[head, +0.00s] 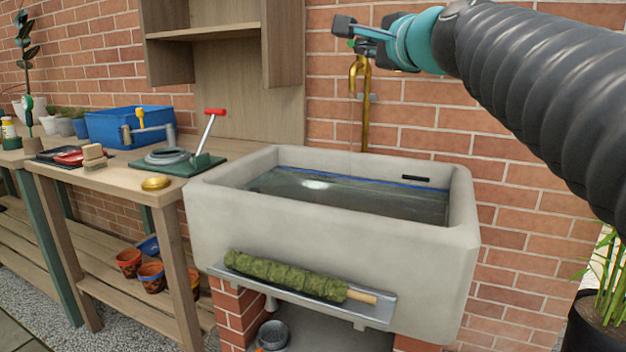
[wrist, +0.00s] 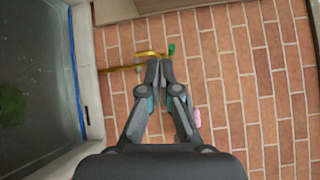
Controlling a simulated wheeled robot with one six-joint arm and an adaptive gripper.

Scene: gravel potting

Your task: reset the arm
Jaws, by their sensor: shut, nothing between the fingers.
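My gripper (wrist: 160,75) is shut and empty in the wrist view, its two dark fingertips together in front of the brick wall. In the head view my gripper (head: 343,24) is at the top, at the end of my ribbed dark arm, near the brass tap (head: 359,72) above the sink. The tap also shows in the wrist view (wrist: 124,67), next to the fingertips. I cannot tell whether they touch. A green tap part (wrist: 171,49) shows just past the fingertips.
A stone sink (head: 330,245) holds water (head: 345,195). A moss pole (head: 285,275) lies on a metal shelf on its front. A wooden bench (head: 120,180) at left carries a blue crate (head: 105,127) and tools. A potted bamboo (head: 597,325) stands at right.

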